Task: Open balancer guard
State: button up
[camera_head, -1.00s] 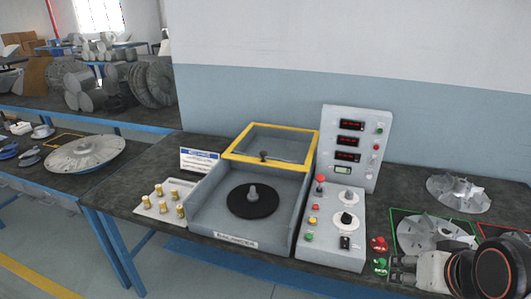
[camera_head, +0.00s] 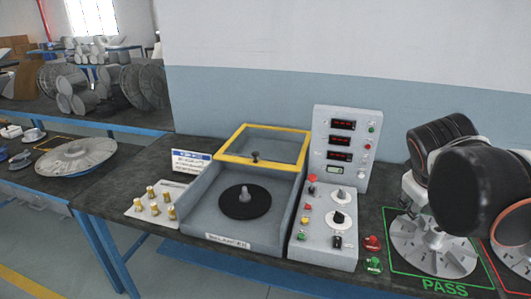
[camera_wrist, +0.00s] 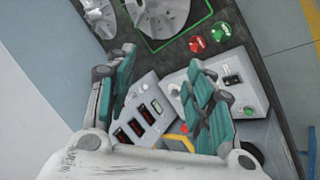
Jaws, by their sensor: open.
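The balancer (camera_head: 240,239) stands on the bench as an open-fronted grey box with a black round plate (camera_head: 245,202) and a spindle inside. Its guard (camera_head: 263,163), a clear panel in a yellow frame with a dark knob, sits over the back part; the black plate is uncovered in front. Part of the yellow frame shows low in the wrist view (camera_wrist: 180,140), partly hidden by my fingers. My gripper (camera_wrist: 165,85) is open and empty, with teal finger pads apart. In the head view it is mostly hidden by my arm, right of the control panel and apart from the guard.
A display panel (camera_head: 342,143) and a control box (camera_head: 325,228) with knobs and buttons stand right of the balancer. Red (camera_head: 372,243) and green (camera_head: 373,264) buttons are beside them. A bladed wheel (camera_head: 430,244) lies on the PASS square. Brass weights (camera_head: 154,208) stand at the left.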

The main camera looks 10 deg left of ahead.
jog(key=w+a+r+n+t+h, duration=0.1)
jog(key=w+n+h, duration=0.15)
jog(key=w, duration=0.55)
jog(key=w+a+n+h, duration=0.1)
jog(key=w+n, duration=0.2)
jog(key=w, duration=0.5)
jog(key=w+a+f+n+t, duration=0.2)
jog(key=w+a+n, duration=0.3)
jog(key=w+a, duration=0.3)
jog(key=n+t+y+b, duration=0.15)
jog(key=n+t, duration=0.55)
jog(key=n, duration=0.9)
send_near(253, 155)
jog(key=shift+m, duration=0.25)
jog(key=x, duration=1)
jog(key=shift+w+d, duration=0.1)
jog(key=shift+w, duration=0.25)
jog(key=shift+w+d, duration=0.2)
jog(key=shift+w, duration=0.45)
jog(key=shift+r, duration=0.1)
jog(key=shift+c, duration=0.3)
